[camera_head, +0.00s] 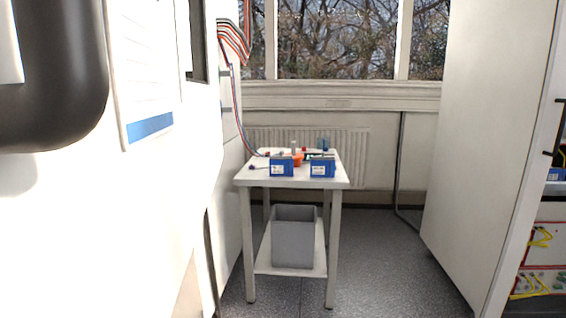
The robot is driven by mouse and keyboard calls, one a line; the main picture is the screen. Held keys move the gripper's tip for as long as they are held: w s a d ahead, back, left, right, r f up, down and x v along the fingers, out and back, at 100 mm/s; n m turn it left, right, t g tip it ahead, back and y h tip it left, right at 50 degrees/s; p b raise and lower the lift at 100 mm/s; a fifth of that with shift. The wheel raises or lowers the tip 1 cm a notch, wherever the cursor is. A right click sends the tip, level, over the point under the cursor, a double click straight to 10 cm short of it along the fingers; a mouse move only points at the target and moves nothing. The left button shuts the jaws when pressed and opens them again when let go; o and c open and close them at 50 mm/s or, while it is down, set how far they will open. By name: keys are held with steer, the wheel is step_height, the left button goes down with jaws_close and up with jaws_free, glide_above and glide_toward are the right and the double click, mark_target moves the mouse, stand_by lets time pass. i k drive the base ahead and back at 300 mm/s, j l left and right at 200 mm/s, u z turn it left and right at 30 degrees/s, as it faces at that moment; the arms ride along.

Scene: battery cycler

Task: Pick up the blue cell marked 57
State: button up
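Two blue cells stand side by side at the front of a small white table (292,183) some way ahead. The left blue cell (281,167) and the right blue cell (322,167) each have a small white label on the front. The marks on the labels are too small to read, so I cannot tell which is 57. Another small blue item (323,144) shows at the back of the table. My gripper is not clearly visible in this view.
Behind the cells are an orange item (297,159) and other small things. A grey bin (294,238) sits on the table's lower shelf. A white cabinet wall fills the left, with cables (235,42). A white panel (490,130) stands right. Grey floor (385,265) between is clear.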

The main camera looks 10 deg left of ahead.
mark_target(277, 167)
steer(key=i+j, duration=0.1)
steer(key=i, duration=0.8)
steer(key=i+j, duration=0.15)
steer(key=i, duration=0.75)
steer(key=i+j, duration=0.1)
steer(key=i, duration=0.8)
steer(key=i+j, duration=0.2)
steer(key=j, duration=0.15)
